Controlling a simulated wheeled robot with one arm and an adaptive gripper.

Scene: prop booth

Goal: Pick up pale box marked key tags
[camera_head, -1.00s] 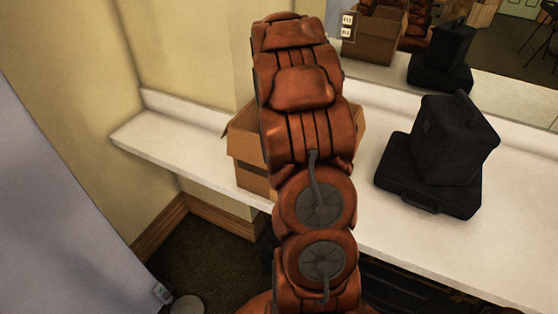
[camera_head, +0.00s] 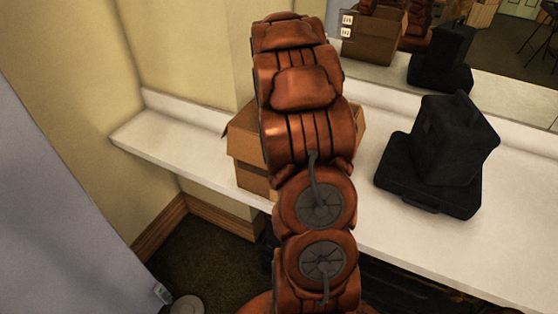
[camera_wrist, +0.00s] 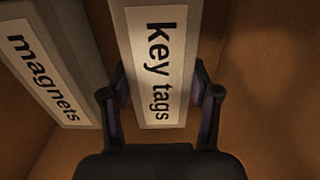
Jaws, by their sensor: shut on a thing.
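The pale box marked key tags (camera_wrist: 157,70) stands in the middle of the wrist view, inside a brown cardboard box. My gripper (camera_wrist: 160,92) has one finger on each side of it and is shut on its near end. In the head view my arm covers the gripper and the key tags box. The cardboard box (camera_head: 243,150) shows there on the white counter, partly behind my arm.
A second pale box marked magnets (camera_wrist: 45,65) lies left of the key tags box, apart from it. Bare cardboard shows on the right. Black cases (camera_head: 430,180) stand on the counter (camera_head: 400,235) right of my arm. A mirror lies behind.

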